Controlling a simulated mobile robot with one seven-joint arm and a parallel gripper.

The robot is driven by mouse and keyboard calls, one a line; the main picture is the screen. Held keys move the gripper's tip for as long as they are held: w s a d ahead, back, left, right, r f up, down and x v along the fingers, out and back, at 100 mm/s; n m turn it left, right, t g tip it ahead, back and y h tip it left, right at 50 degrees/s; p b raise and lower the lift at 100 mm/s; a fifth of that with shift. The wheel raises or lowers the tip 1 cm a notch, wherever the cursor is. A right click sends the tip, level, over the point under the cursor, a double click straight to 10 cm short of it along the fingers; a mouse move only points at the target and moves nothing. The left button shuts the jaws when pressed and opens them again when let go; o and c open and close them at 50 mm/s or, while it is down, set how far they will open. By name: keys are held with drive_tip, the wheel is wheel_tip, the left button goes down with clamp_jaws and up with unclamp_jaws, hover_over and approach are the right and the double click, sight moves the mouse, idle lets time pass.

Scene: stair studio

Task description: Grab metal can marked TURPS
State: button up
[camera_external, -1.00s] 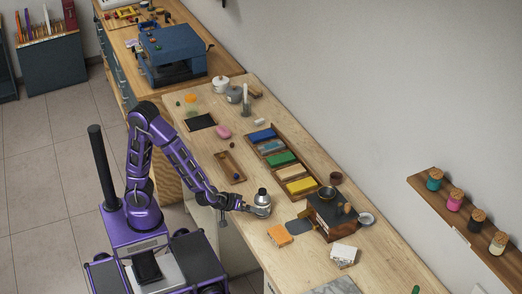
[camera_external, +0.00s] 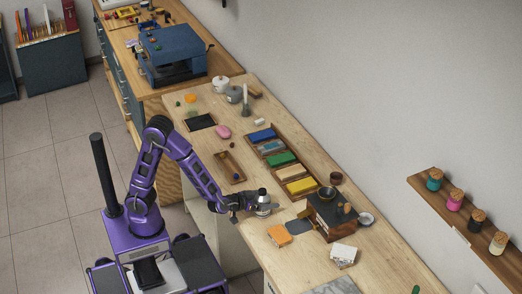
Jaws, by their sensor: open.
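A small grey metal can (camera_external: 263,194) stands upright near the front edge of the wooden workbench (camera_external: 245,245). Its marking is too small to read. My gripper (camera_external: 262,208) is at the can, low over the bench, reaching in from the left. Its jaws are open and appear to be beside or around the can's body. The can's lower part is mostly hidden, and I cannot tell whether the fingers touch it.
A wooden box with a metal bowl on top (camera_external: 331,216) stands to the right. A wooden tray of coloured blocks (camera_external: 301,201) is behind. A small tray (camera_external: 240,178) lies left.

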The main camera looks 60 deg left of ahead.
drive_tip(key=shift+w+a+f, duration=0.1)
drive_tip(key=shift+w+f, duration=0.15)
drive_tip(key=shift+w, duration=0.3)
clamp_jaws()
